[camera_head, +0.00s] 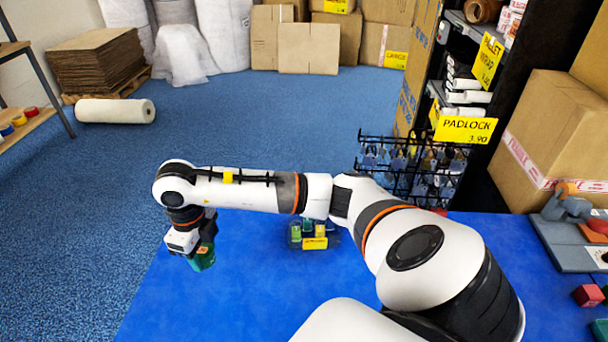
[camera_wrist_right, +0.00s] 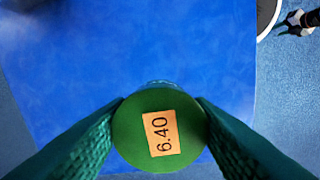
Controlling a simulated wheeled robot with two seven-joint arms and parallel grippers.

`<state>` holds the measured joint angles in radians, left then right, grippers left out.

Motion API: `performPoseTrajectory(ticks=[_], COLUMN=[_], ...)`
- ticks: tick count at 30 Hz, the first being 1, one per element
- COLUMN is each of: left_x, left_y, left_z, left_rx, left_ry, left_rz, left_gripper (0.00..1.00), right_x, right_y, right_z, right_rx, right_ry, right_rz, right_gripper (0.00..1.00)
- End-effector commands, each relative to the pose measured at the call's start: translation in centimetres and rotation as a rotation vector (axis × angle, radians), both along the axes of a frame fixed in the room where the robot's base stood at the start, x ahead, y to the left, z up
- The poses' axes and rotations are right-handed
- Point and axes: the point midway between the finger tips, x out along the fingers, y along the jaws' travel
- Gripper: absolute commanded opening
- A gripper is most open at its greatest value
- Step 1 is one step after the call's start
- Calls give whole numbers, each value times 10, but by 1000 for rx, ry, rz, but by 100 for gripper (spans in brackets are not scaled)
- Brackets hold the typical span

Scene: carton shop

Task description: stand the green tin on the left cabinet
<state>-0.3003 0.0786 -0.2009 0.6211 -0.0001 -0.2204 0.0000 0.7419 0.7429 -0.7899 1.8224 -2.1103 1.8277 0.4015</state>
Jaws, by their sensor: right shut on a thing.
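The green tin (camera_head: 204,261) hangs below my right gripper (camera_head: 203,248) in the head view, over the left edge of the blue surface. In the right wrist view the green tin (camera_wrist_right: 138,138) shows its round green top with an orange label reading 6.40. The two green fingers of my right gripper (camera_wrist_right: 160,108) press on the tin from both sides. My left gripper is not in view. I cannot make out a left cabinet in these views.
The blue surface (camera_head: 240,300) is mostly bare. A small tray of jars (camera_head: 314,243) stands behind my right arm. A wire rack of padlocks (camera_head: 410,165) and a carton (camera_head: 555,130) are at the right. Blue floor (camera_head: 250,110) lies open beyond.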

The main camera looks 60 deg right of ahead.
Motion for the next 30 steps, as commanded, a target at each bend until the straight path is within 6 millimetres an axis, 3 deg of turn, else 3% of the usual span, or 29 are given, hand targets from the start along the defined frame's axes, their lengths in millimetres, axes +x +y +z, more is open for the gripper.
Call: performPoseTrajectory(ticks=[5,12,20,25,30], left_x=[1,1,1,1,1], left_y=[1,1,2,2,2], left_z=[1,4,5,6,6], left_rx=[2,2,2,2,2], left_ry=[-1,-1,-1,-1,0], left_rz=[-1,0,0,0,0], left_gripper=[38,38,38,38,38], right_x=[0,-1,-1,-1,0], right_y=[0,0,0,0,0], right_z=[-5,-48,-71,-96,-100], right_rx=[2,-1,1,0,-1], right_ry=[2,4,1,3,-1], right_rz=[1,1,3,3,4], right_gripper=[19,19,19,19,19])
